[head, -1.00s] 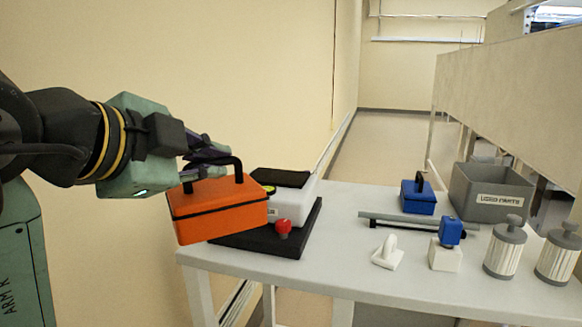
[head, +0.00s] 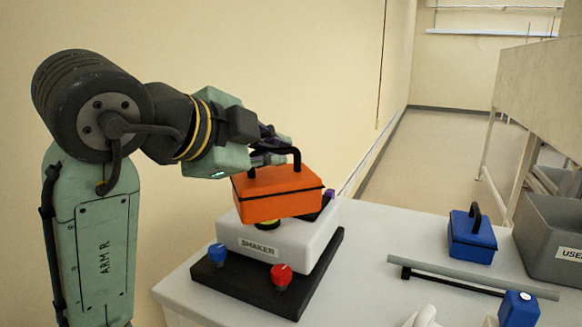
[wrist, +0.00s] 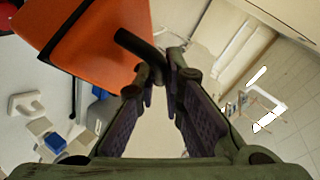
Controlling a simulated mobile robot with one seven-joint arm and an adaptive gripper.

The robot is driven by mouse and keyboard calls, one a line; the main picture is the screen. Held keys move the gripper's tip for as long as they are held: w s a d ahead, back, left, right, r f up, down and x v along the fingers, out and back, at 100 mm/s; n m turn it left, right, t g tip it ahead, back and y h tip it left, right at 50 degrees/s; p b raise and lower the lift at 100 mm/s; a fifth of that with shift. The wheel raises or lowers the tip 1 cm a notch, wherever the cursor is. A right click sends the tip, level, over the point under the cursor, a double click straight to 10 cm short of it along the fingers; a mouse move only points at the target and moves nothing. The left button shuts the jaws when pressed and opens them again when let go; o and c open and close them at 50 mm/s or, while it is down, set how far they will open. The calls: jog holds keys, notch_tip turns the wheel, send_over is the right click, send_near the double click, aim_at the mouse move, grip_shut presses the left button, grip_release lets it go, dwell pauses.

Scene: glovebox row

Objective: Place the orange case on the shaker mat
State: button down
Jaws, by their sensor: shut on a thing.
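The orange case (head: 278,194) has a black handle and a dark seam. My gripper (head: 270,152) is shut on its handle. In the head view the case is over the white shaker (head: 270,240), which is labelled SHAKER. Whether the case touches the top cannot be told. The black shaker mat is mostly hidden behind the case; a dark piece (head: 327,195) shows at its right. In the wrist view the orange case (wrist: 95,45) hangs tilted at the upper left, and my gripper (wrist: 163,75) has its fingers at the black handle.
The shaker stands on a black base (head: 250,292) with a blue knob (head: 217,254) and a red knob (head: 281,276). To the right are a blue case (head: 472,238), a grey rod (head: 470,276) and a grey bin (head: 550,240). A wall is behind the shaker.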

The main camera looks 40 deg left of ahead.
jog(key=shift+w+a+f+p, duration=0.7)
jog(key=shift+w+a, duration=0.4)
jog(key=shift+w, duration=0.75)
jog(key=shift+w+a+f+p, duration=0.5)
jog(key=shift+w+a+f, duration=0.45)
jog(key=shift+w, duration=0.95)
jog(key=shift+w+a+f+p, duration=0.65)
jog(key=shift+w+a, duration=0.55)
jog(key=shift+w, duration=0.65)
jog(key=shift+f, duration=0.1)
jog(key=c, duration=1.7)
grip_release()
jog(key=b+v, duration=0.2)
jog(key=v, duration=1)
